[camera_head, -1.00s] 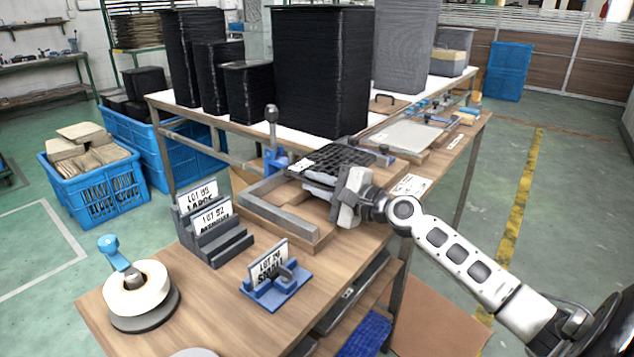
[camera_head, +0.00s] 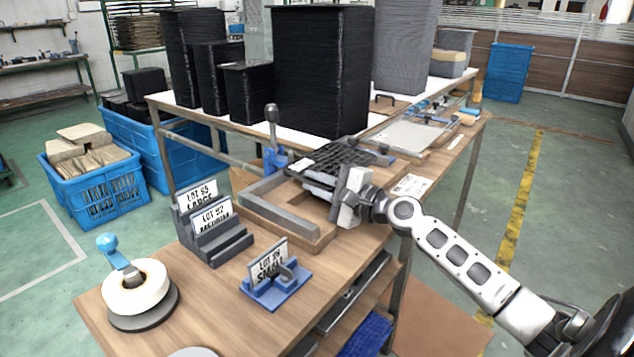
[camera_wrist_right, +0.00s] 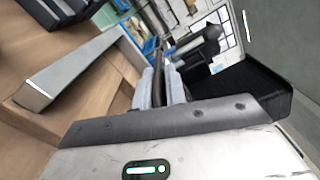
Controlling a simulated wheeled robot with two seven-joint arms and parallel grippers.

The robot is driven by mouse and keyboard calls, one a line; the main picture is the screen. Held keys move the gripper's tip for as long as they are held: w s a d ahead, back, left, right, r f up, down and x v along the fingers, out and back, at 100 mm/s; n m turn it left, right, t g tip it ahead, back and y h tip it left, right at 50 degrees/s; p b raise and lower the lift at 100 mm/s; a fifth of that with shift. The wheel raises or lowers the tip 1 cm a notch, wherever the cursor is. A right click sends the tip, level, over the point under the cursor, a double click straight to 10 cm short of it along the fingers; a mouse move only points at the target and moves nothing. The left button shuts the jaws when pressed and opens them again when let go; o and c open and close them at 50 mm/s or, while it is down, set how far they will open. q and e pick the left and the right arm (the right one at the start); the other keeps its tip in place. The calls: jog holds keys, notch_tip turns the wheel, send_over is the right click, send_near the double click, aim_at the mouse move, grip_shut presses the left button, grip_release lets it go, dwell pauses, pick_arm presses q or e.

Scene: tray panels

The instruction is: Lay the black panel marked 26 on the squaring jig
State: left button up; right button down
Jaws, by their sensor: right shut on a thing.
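The black panel (camera_head: 338,157) is a dark slotted sheet, and no number 26 can be read on it. My right gripper (camera_head: 333,186) is shut on its near edge and holds it at the far right end of the squaring jig, partly over it. I cannot tell whether the panel touches the jig. In the right wrist view the panel shows edge-on (camera_wrist_right: 160,72) between the fingers (camera_wrist_right: 163,88). The squaring jig (camera_head: 308,239) is a wooden board with a grey corner fence (camera_head: 287,220); its far right part is hidden. My left gripper is not in view.
A blue clamp with a black knob (camera_head: 271,115) stands behind the jig. Lot card holders (camera_head: 218,243) and a small blue card stand (camera_head: 275,290) are to its left and front. A tape roll (camera_head: 135,290) is at the front left. Tall black stacks (camera_head: 320,70) stand behind.

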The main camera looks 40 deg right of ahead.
jog(key=shift+f, duration=0.95)
jog(key=c, duration=1.5)
grip_release()
jog(key=shift+f, duration=0.1)
jog(key=shift+o, duration=0.7)
jog(key=shift+w+d, duration=0.1)
jog(key=shift+d, duration=0.05)
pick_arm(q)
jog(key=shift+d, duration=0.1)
pick_arm(e)
jog(key=shift+r, duration=0.25)
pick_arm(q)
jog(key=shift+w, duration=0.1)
